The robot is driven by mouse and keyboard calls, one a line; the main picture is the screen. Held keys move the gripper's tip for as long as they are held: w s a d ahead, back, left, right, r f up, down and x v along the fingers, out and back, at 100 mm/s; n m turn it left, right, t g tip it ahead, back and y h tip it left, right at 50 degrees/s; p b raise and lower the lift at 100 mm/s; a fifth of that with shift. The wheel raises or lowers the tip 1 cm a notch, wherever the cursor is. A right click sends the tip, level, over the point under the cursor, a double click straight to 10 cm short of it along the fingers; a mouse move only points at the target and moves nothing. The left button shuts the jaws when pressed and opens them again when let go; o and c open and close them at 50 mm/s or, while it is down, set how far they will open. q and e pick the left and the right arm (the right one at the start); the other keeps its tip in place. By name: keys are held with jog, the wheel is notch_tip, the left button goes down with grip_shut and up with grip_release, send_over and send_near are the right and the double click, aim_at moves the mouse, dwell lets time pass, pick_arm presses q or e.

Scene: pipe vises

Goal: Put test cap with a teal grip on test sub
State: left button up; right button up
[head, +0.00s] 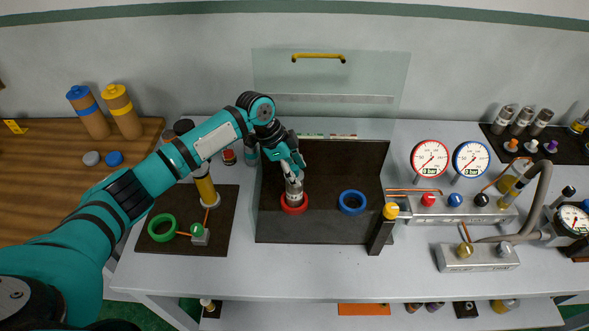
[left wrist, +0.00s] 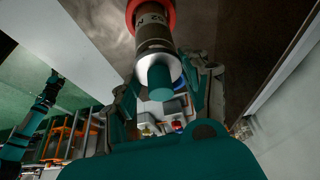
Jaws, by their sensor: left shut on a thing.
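The test cap has a teal grip (left wrist: 160,82) and a silver rim, and shows in the left wrist view between the fingers of my left gripper (left wrist: 166,92). My left gripper (head: 292,168) is shut on the cap and points down in the head view, where it hides most of the cap. Just beyond the cap is the grey test sub (head: 294,196), upright in a red ring (head: 294,209). It also shows in the left wrist view (left wrist: 150,28). The cap lines up with the sub's end and no gap shows; I cannot tell whether it is fully seated.
A dark open bay (head: 330,229) with a raised clear shield (head: 330,75) surrounds the sub. A blue ring (head: 352,202) lies to the right, and a yellow-topped post (head: 382,232) at the front right corner. Gauges (head: 430,158) stand right; a dark mat (head: 230,225) lies left.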

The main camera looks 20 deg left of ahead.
pick_arm(q)
jog(key=shift+f+b, duration=0.35)
jog(key=shift+f, duration=0.45)
jog(key=o, duration=1.3)
jog(key=v, duration=1.2)
